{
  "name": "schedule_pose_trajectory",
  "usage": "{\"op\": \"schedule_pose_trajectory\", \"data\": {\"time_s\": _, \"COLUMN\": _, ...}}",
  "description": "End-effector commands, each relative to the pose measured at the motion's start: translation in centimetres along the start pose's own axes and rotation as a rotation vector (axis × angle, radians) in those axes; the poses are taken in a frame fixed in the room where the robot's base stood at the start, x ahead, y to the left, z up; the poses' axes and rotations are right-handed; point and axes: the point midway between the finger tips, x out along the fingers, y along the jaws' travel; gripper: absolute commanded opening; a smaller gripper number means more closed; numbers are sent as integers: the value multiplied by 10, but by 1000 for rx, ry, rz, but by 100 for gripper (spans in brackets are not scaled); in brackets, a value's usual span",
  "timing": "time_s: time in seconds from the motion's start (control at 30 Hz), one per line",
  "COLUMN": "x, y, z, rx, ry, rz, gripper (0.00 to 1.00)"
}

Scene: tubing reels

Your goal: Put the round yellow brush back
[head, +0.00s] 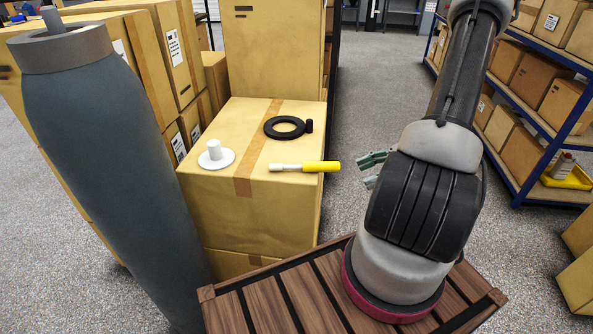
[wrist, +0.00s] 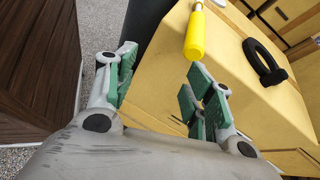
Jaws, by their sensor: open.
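A brush with a yellow handle (head: 320,166) and a white front part lies on top of a cardboard box (head: 215,187), its handle pointing right over the box edge. In the wrist view the yellow handle (wrist: 195,38) is just ahead of the fingers. My gripper (head: 371,168) is open and empty, to the right of the handle end and apart from it; the arm partly hides it. In the wrist view both green-padded fingers (wrist: 163,78) are spread. A white disc with an upright post (head: 215,156) stands left of the brush.
A black ring (head: 284,128) with a short black cylinder (head: 309,126) beside it lies behind the brush. Taller cardboard boxes (head: 272,50) stand behind and left. A blue-framed shelf (head: 530,110) is at the right. Clear grey floor (head: 375,85) lies between.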

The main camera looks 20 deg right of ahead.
Motion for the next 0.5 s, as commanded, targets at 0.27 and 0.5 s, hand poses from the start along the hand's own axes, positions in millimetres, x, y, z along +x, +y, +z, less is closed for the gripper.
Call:
{"op": "schedule_pose_trajectory", "data": {"time_s": 0.27, "x": 10, "y": -47, "z": 16, "rx": 13, "ry": -58, "rz": -134, "gripper": 53}}
{"op": "schedule_pose_trajectory", "data": {"time_s": 0.5, "x": 41, "y": -46, "z": 21, "rx": 13, "ry": -56, "rz": -131, "gripper": 53}}
